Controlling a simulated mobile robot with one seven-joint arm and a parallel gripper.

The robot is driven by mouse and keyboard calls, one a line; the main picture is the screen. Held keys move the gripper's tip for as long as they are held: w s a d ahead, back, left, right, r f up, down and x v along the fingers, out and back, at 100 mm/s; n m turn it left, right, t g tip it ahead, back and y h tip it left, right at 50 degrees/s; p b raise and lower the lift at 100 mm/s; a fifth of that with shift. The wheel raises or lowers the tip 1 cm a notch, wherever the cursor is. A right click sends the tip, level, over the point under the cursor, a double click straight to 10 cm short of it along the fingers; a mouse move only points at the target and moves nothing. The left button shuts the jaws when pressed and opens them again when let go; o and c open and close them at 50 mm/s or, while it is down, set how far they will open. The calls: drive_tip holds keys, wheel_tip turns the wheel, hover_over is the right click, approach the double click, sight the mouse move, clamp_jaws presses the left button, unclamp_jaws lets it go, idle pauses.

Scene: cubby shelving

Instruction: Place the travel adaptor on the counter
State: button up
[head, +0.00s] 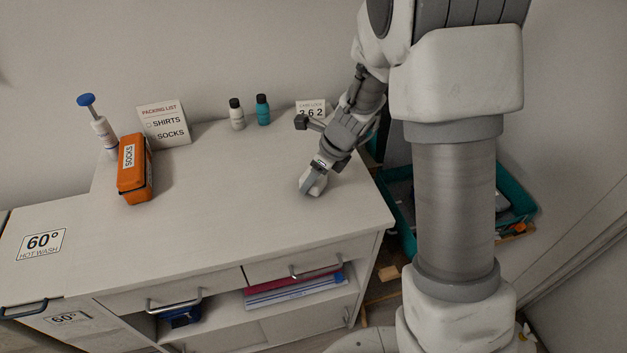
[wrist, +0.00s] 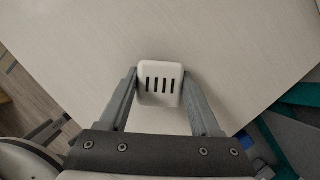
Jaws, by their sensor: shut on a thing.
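The travel adaptor (wrist: 160,84) is a small white block with several dark slots, held between the two fingers of my gripper (wrist: 161,92) in the wrist view. In the head view my gripper (head: 314,181) is low over the right part of the counter (head: 235,210), pointing down, with the white adaptor (head: 317,187) at its tip. The counter's pale top fills the background of the wrist view (wrist: 230,40). I cannot tell whether the adaptor touches the surface.
A teal crate (head: 515,200) is beyond the right edge. The counter's middle is clear.

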drive_tip(key=shift+f, duration=0.15)
drive_tip(key=o, duration=1.4)
drive_tip(key=shift+f, duration=0.15)
drive_tip(key=p+v, duration=0.4)
drive_tip(key=v, duration=0.8)
drive_tip(key=s+d+r+n+t+h, duration=0.1)
drive_tip(key=s+d+r+n, duration=0.1)
drive_tip(key=s+r+n, duration=0.3)
drive_tip(key=s+d+r+n+t+h, duration=0.1)
drive_tip(key=s+d+r+n, duration=0.1)
drive_tip(key=s+r+n, duration=0.3)
drive_tip(key=s+d+r+n+t+h, duration=0.1)
drive_tip(key=s+r+n, duration=0.4)
drive_tip(key=s+n, duration=0.5)
drive_tip(key=shift+s+d+n+h, duration=0.2)
drive_tip(key=shift+n, duration=1)
drive_tip(key=shift+s+d+n+h, duration=0.15)
drive_tip(key=shift+d+n+h, duration=0.05)
drive_tip(key=shift+n, duration=1)
